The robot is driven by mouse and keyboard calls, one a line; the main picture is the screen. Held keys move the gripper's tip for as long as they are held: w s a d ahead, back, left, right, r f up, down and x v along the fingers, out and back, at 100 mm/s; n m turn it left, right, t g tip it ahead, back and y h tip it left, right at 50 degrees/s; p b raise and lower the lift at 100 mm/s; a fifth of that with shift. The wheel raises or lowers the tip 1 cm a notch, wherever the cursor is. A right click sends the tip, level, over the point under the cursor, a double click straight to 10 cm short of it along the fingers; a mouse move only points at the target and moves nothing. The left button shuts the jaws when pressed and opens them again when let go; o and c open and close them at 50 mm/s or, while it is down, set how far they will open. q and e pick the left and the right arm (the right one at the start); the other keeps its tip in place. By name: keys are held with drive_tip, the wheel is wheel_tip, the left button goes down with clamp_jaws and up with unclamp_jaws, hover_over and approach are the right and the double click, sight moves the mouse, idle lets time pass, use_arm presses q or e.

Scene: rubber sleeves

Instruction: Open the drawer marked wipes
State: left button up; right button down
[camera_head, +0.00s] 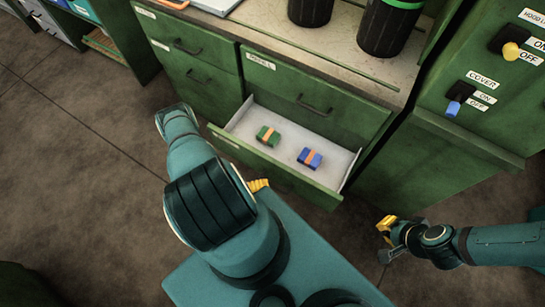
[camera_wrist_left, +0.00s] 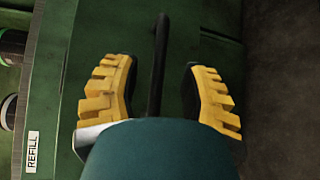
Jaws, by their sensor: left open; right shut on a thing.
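A lower drawer of the green cabinet stands open in the head view, its pale tray (camera_head: 240,122) showing. Its front carries a label too small to read. Inside lie a green packet (camera_head: 268,136) and a blue packet (camera_head: 310,158), each with an orange band. My left gripper (camera_head: 258,184) is at this drawer's front, mostly hidden by my arm. In the left wrist view its open yellow fingers (camera_wrist_left: 160,95) stand either side of a dark bar handle (camera_wrist_left: 160,60), apart from it. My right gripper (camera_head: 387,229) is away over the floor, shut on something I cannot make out.
A shut drawer (camera_head: 345,112) above has a label reading REFILL (camera_wrist_left: 33,150). More shut drawers (camera_head: 190,45) are at left. Two dark bins (camera_head: 388,28) stand on the counter. A switch panel (camera_head: 480,90) is at right. Open floor (camera_head: 80,190) lies left.

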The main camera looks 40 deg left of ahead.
use_arm(q)
drive_tip(key=v, duration=0.8)
drive_tip(key=shift+s+a, duration=0.2)
drive_tip(key=shift+s, duration=0.05)
drive_tip(key=w+d+r+m+g+y, duration=0.2)
drive_tip(key=w+d+r+m+g, duration=0.3)
drive_tip(key=w+d+r, duration=0.3)
drive_tip(key=w+d+r+m+g+y, duration=0.2)
drive_tip(key=w+d+r+m+g, duration=0.4)
drive_tip(key=d+r, duration=0.8)
drive_tip(key=w+g, duration=0.1)
drive_tip(key=w, duration=0.2)
drive_tip(key=shift+r+m+y, duration=0.15)
drive_tip(key=shift+m+y, duration=0.15)
